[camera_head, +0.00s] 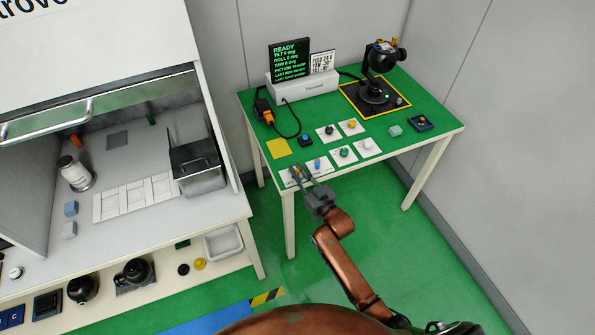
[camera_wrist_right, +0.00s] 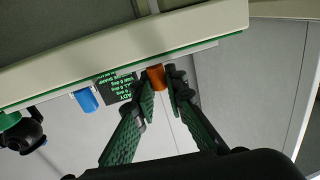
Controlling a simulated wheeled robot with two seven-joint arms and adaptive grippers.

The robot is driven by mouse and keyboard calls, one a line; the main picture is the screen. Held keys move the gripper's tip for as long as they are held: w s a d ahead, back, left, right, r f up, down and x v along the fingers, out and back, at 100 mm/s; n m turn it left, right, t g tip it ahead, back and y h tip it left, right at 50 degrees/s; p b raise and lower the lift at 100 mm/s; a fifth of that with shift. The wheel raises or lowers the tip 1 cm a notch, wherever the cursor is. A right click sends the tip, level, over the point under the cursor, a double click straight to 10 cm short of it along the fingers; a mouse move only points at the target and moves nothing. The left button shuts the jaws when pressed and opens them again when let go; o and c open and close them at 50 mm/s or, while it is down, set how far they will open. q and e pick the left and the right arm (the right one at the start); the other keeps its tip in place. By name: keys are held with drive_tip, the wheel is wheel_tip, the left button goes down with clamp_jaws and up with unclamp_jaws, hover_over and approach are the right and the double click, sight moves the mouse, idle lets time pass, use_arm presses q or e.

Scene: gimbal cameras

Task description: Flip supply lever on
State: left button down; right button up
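The supply lever looks like the small orange lever (camera_wrist_right: 156,77) at the green table's front-left edge; in the head view it stands on a white plate (camera_head: 287,180), partly covered by my gripper. My right gripper (camera_head: 303,172) reaches over this plate. In the right wrist view, its fingers (camera_wrist_right: 164,88) are apart, with the orange lever between or just beyond the tips. I cannot tell whether either finger touches it. My left gripper is not in view.
Several plates with knobs lie behind the lever, including a green knob (camera_head: 345,152). A display (camera_head: 289,57) reads READY. A black gimbal camera (camera_head: 376,90) stands on a yellow-edged mat. A cabinet bench (camera_head: 215,212) is at left.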

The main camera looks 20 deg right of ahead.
clamp_jaws()
drive_tip(key=shift+w+d+r+n+y, duration=0.1)
drive_tip(key=shift+d+n+y, duration=0.05)
drive_tip(key=shift+n+y, duration=0.4)
drive_tip(key=shift+w+d+n+g+y, duration=0.1)
drive_tip(key=shift+n+g+y, duration=0.4)
drive_tip(key=shift+y, duration=0.25)
drive_tip(key=o, duration=0.6)
unclamp_jaws()
